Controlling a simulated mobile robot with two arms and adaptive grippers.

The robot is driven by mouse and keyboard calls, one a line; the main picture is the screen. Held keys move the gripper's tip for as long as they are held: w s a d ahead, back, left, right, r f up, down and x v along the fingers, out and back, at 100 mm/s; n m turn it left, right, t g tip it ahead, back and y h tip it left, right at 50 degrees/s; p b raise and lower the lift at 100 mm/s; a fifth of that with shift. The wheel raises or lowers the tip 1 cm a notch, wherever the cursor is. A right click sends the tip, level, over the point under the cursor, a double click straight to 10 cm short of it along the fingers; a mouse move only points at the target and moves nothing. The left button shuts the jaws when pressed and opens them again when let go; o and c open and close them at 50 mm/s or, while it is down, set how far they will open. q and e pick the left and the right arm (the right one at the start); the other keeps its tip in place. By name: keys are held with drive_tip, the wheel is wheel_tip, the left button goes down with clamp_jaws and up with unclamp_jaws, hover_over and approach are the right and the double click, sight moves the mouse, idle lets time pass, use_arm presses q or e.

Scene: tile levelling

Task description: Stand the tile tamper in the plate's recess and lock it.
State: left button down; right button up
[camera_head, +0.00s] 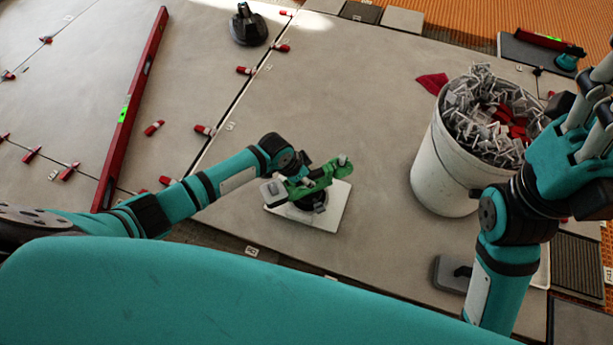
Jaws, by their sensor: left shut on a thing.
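My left gripper (308,177) is low over the white square plate (331,218) and shut on a green piece with a dark round part beneath it, which looks like the tile tamper (318,181). The tamper stands about over the plate's middle. Gripper and tamper hide the recess, so I cannot tell whether it is seated or locked. My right gripper (592,115) is raised at the right edge, away from the plate, with its pale fingers partly cut off by the frame.
A white bucket (437,165) full of grey and red clips stands right of the plate. A red level (133,105) lies at the left among red wedges. A black suction cup (247,27) sits at the back. The large tile (330,95) behind the plate is mostly clear.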

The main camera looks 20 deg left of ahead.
use_arm(q)
drive_tip(key=shift+w+f, duration=0.15)
drive_tip(key=shift+f, duration=0.1)
idle(0.6)
drive_tip(key=c, duration=1.1)
unclamp_jaws()
drive_tip(key=shift+o, duration=0.2)
drive_tip(key=shift+s+f, duration=0.2)
drive_tip(key=v, duration=1.2)
drive_tip(key=shift+w+r, duration=0.1)
drive_tip(key=shift+r, duration=0.05)
